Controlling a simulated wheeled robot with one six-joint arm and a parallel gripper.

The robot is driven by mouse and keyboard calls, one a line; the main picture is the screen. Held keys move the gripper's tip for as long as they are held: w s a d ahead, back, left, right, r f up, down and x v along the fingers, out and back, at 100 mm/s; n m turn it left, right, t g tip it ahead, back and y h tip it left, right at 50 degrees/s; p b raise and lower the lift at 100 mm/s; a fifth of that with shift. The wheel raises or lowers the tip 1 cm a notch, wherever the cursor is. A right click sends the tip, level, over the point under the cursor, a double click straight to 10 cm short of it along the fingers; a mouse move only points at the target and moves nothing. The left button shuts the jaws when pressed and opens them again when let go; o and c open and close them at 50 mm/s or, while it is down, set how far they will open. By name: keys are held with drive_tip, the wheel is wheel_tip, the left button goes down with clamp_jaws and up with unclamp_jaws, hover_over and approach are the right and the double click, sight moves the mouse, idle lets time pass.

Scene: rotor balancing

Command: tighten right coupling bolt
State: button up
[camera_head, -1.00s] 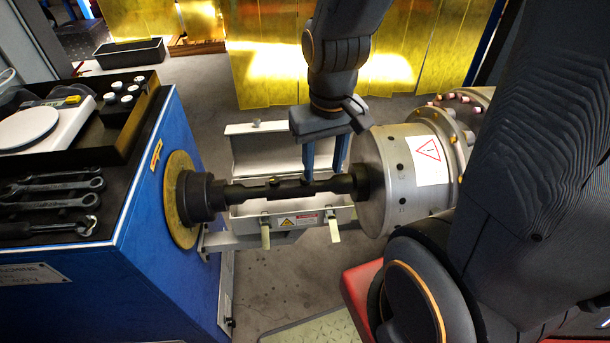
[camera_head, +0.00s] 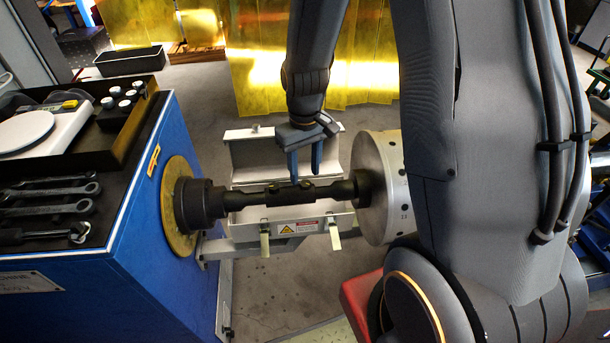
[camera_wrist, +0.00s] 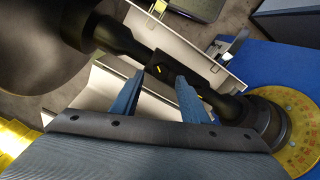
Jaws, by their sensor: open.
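The dark shaft with its coupling block (camera_head: 290,193) runs level between the blue machine's flange and the grey drum. Small bolt heads show on its top; the right coupling bolt (camera_head: 307,184) appears close to my fingertips. My gripper (camera_head: 304,176) points down over the coupling's right part, open and with nothing between its fingers. In the wrist view, my gripper's two blue fingers (camera_wrist: 160,76) are apart at the near side of the coupling, with a slot and yellowish mark (camera_wrist: 159,69) between their tips. I cannot tell whether they touch the coupling.
The grey drum (camera_head: 377,170) stands right of the shaft, partly hidden by my arm. A yellow disc (camera_head: 179,232) and blue cabinet (camera_head: 150,250) are at left, with wrenches (camera_head: 50,200) in a tray on top. A pale metal bracket (camera_head: 250,150) lies behind and below the shaft.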

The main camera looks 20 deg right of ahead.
sight(306, 185)
drive_tip(key=shift+f, duration=1.35)
clamp_jaws()
